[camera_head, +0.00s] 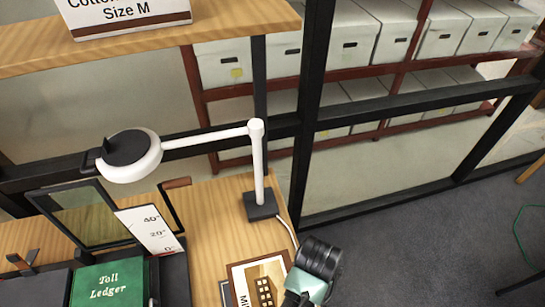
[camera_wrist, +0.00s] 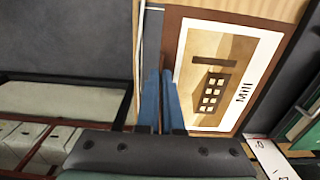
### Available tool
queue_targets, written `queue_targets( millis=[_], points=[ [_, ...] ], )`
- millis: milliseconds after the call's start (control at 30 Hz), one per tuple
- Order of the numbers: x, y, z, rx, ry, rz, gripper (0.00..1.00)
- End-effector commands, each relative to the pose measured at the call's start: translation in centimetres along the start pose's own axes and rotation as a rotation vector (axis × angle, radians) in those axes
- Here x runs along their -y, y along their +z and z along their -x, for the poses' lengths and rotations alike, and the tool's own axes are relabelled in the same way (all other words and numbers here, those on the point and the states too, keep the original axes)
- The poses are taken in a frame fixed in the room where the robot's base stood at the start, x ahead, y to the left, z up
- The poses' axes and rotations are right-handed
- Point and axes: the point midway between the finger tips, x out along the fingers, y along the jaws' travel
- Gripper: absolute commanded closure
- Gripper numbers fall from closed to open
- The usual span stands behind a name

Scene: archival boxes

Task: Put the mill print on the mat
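The mill print (camera_head: 246,275) lies at the bottom of the head view, on the wooden desk near its right edge. It is a pale card with a building picture and a brown border, cut off by the frame. In the wrist view the print (camera_wrist: 244,63) fills the upper right, lettered "Mill". My gripper (camera_wrist: 160,74) shows two blue fingers close together at the print's left brown border. In the head view my wrist covers the print's right side. I cannot make out a mat clearly.
A white magnifier lamp (camera_head: 130,160) stands on a dark base (camera_head: 260,206) behind the print. A green Toll Ledger (camera_head: 110,284), a scale card (camera_head: 150,230) and a dark-framed panel (camera_head: 85,215) are at the left. A black rail (camera_head: 400,200) and shelved grey boxes (camera_head: 350,40) stand behind.

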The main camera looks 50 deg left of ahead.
Motion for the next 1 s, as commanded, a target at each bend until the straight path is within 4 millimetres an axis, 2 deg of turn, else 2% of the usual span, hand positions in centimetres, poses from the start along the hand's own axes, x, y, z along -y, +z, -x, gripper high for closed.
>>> queue_targets(
  millis=[100,333,567,733,867,1000],
  points=[
    [0.0,0.0,-0.5,0.002,-0.002,-0.001,1.0],
    [0.1,0.0,-4.5,0.003,-0.003,0.0,1.0],
    [0.0,0.0,-6.7,0.001,-0.001,0.0,1.0],
    [0.0,0.0,-9.1,0.001,-0.001,-0.001,1.0],
    [-0.1,0.0,-10.0,0.0,0.0,-0.001,1.0],
    [-0.1,0.0,-10.0,-0.001,0.001,-0.001,1.0]
  ],
)
